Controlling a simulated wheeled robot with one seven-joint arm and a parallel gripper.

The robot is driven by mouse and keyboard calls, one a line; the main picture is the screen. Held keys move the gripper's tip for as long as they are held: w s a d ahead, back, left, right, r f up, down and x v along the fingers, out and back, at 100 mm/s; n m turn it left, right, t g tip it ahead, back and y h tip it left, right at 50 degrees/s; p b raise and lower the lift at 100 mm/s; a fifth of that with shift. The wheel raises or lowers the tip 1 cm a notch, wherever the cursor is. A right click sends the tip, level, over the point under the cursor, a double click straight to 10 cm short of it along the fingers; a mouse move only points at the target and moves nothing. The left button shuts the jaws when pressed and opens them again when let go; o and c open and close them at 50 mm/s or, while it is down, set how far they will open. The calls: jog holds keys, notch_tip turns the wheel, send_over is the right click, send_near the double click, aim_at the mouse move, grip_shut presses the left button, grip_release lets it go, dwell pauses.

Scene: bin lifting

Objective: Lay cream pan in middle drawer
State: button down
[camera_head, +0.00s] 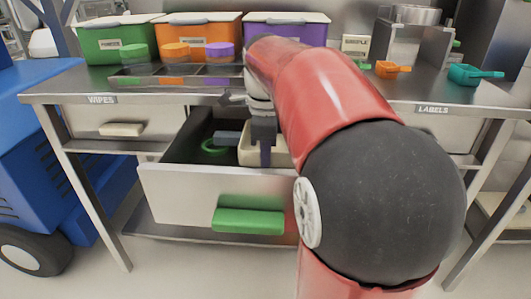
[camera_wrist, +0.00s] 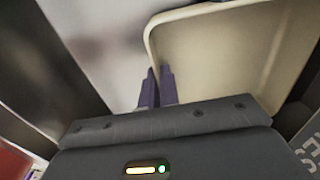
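The cream pan (camera_head: 281,157) is in the open middle drawer (camera_head: 180,192), largely hidden behind my arm in the head view. In the wrist view the pan (camera_wrist: 225,50) fills the upper right, with its rim running down to my fingers. My gripper (camera_wrist: 158,88) has its two fingers close together, one on each side of the pan's left wall. In the head view my gripper (camera_head: 262,150) reaches down into the drawer at the pan. Whether the pan rests on the drawer floor cannot be told.
A green ring-shaped item (camera_head: 213,147) lies in the left of the drawer. The drawer has a green handle (camera_head: 248,221). Green (camera_head: 110,40), orange (camera_head: 198,32) and purple (camera_head: 285,30) bins stand on the counter. Orange (camera_head: 392,69) and teal (camera_head: 474,74) scoops lie at the right.

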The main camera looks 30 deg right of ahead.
jog(key=shift+f, duration=0.55)
jog(key=c, duration=1.6)
grip_release()
jog(key=shift+c, duration=0.2)
notch_tip(320, 180, up, 13)
jog(key=p, duration=0.2)
jog(key=shift+r+p, duration=0.15)
jog(key=shift+p, duration=0.15)
